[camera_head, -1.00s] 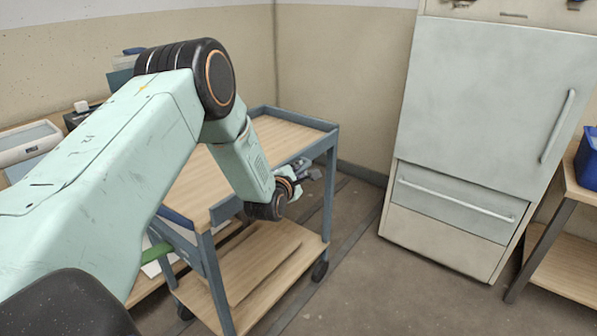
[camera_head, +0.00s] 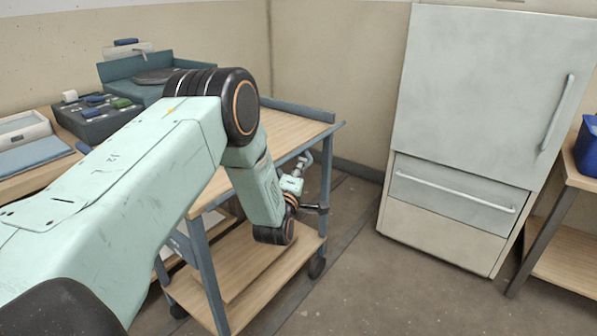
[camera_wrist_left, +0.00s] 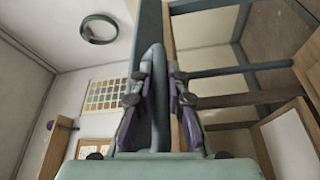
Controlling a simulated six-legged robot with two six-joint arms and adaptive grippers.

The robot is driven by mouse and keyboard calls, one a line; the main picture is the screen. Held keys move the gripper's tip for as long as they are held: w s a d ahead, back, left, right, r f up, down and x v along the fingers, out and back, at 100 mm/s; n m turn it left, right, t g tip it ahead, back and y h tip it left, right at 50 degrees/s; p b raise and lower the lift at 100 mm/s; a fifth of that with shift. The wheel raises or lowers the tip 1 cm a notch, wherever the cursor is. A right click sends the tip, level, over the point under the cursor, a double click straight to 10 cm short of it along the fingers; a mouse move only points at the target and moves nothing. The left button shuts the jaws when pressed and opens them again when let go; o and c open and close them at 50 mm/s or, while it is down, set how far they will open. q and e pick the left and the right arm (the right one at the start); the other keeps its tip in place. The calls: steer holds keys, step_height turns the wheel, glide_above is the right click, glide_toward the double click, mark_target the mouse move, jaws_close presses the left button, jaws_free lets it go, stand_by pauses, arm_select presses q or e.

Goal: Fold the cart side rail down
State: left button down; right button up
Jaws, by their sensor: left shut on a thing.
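The cart has a wooden top (camera_head: 290,130) and a blue-grey frame. My left gripper (camera_head: 303,163) is at the cart's near right side, beside the top's edge and pointing up. In the left wrist view my left gripper (camera_wrist_left: 158,105) has its two purple-padded fingers closed on a grey upright bar of the side rail (camera_wrist_left: 158,62). A flat blue-grey panel rises behind that bar. In the head view my arm hides part of the cart's top and near side, so the rail's exact tilt is hard to tell. My right gripper is not in view.
Benches with boxes stand at the left. Floor between cart and fridge is clear.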

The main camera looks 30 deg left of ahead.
arm_select(q)
steer(key=shift+a+f+m+t+h+b, duration=0.15)
steer(key=shift+f+m+t+b, duration=0.3)
steer(key=shift+m, duration=0.75)
steer(key=shift+d+f+m+t+h+b, duration=0.15)
steer(key=shift+f+m+t+b, duration=0.3)
steer(key=shift+m, duration=0.75)
steer(key=shift+a+f+m+t+h+b, duration=0.1)
steer(key=shift+f+m+t+h+b, duration=0.3)
steer(key=shift+m, duration=0.8)
steer(key=c, duration=1.6)
jaws_free()
steer(key=v, duration=1.2)
